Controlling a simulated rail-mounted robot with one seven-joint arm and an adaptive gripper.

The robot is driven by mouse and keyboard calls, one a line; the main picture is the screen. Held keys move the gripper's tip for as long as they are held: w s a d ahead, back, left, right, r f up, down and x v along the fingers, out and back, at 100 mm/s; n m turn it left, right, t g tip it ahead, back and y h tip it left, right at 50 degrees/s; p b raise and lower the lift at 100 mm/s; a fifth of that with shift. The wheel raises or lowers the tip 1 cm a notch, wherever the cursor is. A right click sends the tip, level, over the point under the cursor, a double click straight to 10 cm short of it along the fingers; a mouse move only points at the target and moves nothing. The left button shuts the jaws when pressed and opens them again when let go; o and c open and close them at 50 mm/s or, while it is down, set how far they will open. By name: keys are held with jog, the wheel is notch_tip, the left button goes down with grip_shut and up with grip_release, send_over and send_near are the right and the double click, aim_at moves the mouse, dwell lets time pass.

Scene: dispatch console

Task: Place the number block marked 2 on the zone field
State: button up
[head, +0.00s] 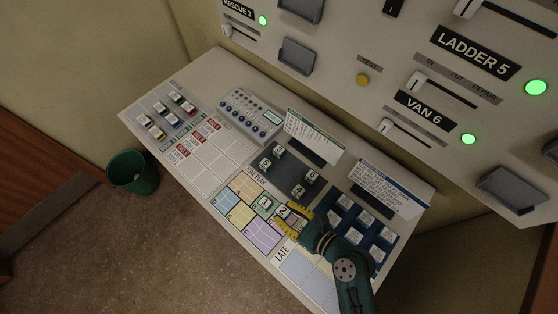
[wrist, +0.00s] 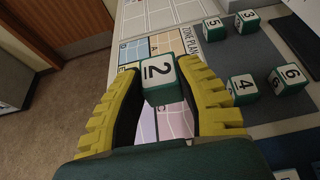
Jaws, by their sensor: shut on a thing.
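The number block marked 2 (wrist: 158,72) is green with a white top face. My gripper (wrist: 160,85) is shut on it, with a ribbed yellow finger on each side; the numeral faces up toward the wrist camera. In the head view the block (head: 283,211) shows between the yellow fingers of my gripper (head: 289,215), over the zone plan (head: 262,238). The plan has blue, yellow, orange, green and purple fields. The block and fingers hide part of the plan. I cannot tell whether the block touches the surface.
Blocks marked 5 (wrist: 215,30), 3 (wrist: 248,21), 4 (wrist: 243,88) and 6 (wrist: 289,78) stand on a dark grey mat (head: 288,172) close to the plan. A blue rack of white tiles (head: 343,221) lies to the right. A green bin (head: 132,172) stands on the floor.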

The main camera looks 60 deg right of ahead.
aim_at(287, 221)
notch_tip(287, 221, down, 10)
jog(key=b, duration=0.3)
jog(key=shift+d+r+b, duration=0.15)
jog(key=shift+b, duration=0.15)
jog(key=o, duration=0.9)
jog(key=shift+s, duration=0.2)
jog(key=p+v, duration=0.1)
jog(key=v, duration=1)
jog(key=shift+s+r, duration=0.2)
jog(key=shift+s, duration=0.05)
